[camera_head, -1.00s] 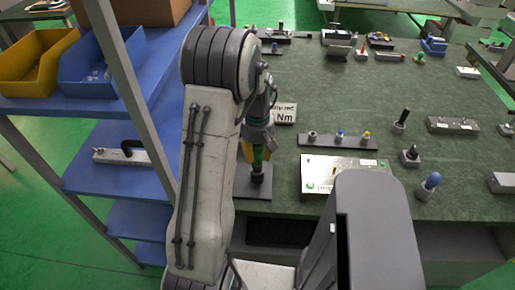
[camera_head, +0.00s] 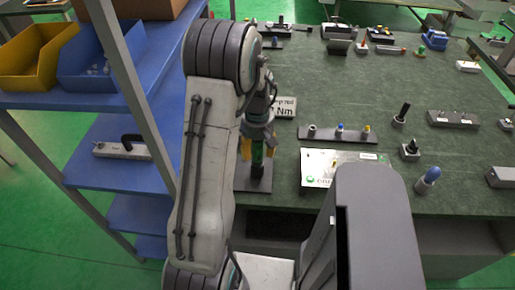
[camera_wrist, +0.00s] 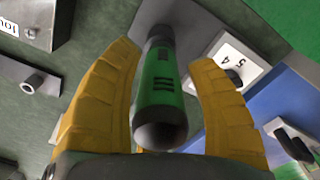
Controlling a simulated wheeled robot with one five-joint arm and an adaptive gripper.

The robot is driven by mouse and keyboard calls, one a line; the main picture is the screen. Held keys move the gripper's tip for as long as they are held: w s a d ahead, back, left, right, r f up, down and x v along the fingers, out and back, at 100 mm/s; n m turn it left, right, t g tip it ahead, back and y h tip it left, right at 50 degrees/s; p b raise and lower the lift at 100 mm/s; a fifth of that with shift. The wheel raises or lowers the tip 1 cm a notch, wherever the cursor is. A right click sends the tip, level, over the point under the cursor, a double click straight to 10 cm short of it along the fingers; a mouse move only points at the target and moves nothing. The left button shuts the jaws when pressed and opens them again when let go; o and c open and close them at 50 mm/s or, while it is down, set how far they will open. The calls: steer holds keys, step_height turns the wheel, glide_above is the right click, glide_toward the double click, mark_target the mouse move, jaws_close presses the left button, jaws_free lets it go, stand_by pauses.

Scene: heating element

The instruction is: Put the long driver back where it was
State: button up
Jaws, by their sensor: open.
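The long driver (camera_head: 257,154) has a green body with dark marks and a dark lower part. It stands upright on a dark grey base plate (camera_head: 253,184) at the left front of the bench. How its lower end sits in the plate is hard to tell. My gripper (camera_head: 258,149) is over it, with its yellow fingers on either side. In the wrist view the driver (camera_wrist: 161,82) lies between the fingers of my open gripper (camera_wrist: 168,75). A gap shows on the right; the left finger is very close, and contact cannot be told.
A plate (camera_head: 340,133) with several small coloured-tipped pieces and a white sign panel (camera_head: 342,166) lie right of the driver. A blue shelf rack (camera_head: 108,178) with a grey post stands close on the left. Several small fixtures occupy the right of the bench.

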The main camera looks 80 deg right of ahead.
steer(key=shift+r, duration=0.15)
steer(key=shift+r+p, duration=0.2)
steer(key=shift+p, duration=0.1)
steer(key=shift+r+b, duration=0.35)
steer(key=shift+r, duration=0.6)
steer(key=shift+r+b, duration=0.35)
steer(key=shift+b, duration=0.35)
steer(key=shift+a+r+b, duration=0.1)
steer(key=shift+r+b, duration=2.3)
steer(key=shift+r, duration=2.2)
